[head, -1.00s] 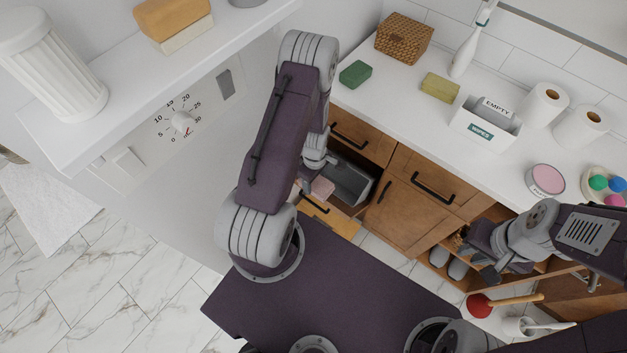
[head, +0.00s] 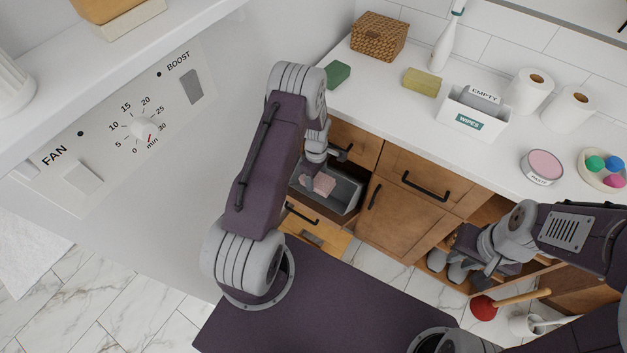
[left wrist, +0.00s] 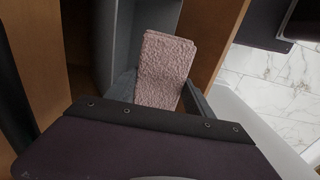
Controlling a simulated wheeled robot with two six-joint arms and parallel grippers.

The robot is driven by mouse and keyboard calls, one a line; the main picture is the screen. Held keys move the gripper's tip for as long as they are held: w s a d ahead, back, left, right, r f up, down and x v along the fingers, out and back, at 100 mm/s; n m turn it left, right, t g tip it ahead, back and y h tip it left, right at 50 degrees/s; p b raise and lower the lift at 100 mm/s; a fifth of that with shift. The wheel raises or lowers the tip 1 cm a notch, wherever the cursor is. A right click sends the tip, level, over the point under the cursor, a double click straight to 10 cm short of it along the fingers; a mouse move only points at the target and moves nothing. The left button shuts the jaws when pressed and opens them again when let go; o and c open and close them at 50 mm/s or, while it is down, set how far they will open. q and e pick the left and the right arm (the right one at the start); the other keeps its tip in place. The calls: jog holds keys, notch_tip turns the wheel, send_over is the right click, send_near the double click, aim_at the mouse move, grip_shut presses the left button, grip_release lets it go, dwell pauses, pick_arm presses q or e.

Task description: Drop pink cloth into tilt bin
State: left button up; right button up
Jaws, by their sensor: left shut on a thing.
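The pink cloth (head: 323,182) is held by my left gripper (head: 318,180), over the open grey tilt bin (head: 348,192) in the wooden cabinet. In the left wrist view the folded cloth (left wrist: 165,68) hangs between the fingers, with the grey bin wall (left wrist: 118,35) beside and behind it. I cannot tell whether the cloth touches the bin. My right gripper (head: 470,262) is near the lower cabinet opening at right; its finger gap is unclear.
The white counter (head: 400,115) holds a wicker box (head: 379,37), a green block (head: 338,74), a yellow sponge (head: 421,82) and a wipes box (head: 472,112). A fan control panel (head: 120,115) is at left.

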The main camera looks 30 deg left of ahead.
pick_arm(q)
jog(key=o, duration=1.4)
jog(key=shift+r, duration=0.1)
notch_tip(320, 180, up, 9)
jog(key=shift+f+p, duration=0.1)
jog(key=shift+p, duration=0.35)
jog(key=s+d+r+m+t+p, duration=0.1)
jog(key=s+d+r+m+p, duration=0.2)
jog(key=s+d+r+m, duration=0.5)
jog(key=s+r+m, duration=0.7)
jog(key=r+m, duration=0.1)
jog(key=m, duration=0.1)
jog(key=shift+s+r, duration=0.2)
jog(key=shift+r, duration=0.05)
